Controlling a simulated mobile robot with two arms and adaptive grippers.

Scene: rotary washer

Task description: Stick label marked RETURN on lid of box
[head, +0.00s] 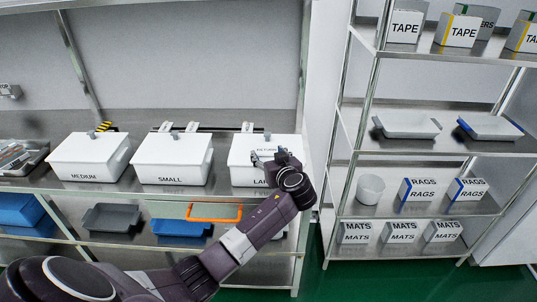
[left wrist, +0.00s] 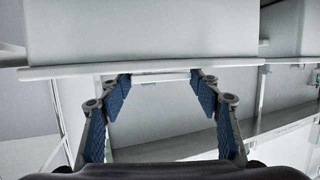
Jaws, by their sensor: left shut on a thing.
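Three white lidded boxes stand on the shelf in the head view: one marked MEDIUM (head: 88,158), one marked SMALL (head: 172,159), and a right one (head: 240,158) whose marking shows only as "LA". My left gripper (head: 268,158) is at the right box's lid, hiding part of its front. In the left wrist view the blue-padded fingers (left wrist: 160,82) are shut on a thin white strip, the label, close beside a white lid edge (left wrist: 230,65). Whether the label touches the lid is unclear. My right gripper is not in view.
Grey and blue trays (head: 111,217) and an orange frame (head: 213,211) are on the lower shelf. At right, a rack holds TAPE boxes (head: 405,27), trays, a white cup (head: 370,189), RAGS boxes (head: 420,190) and MATS boxes (head: 355,232). A rack post stands right of my gripper.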

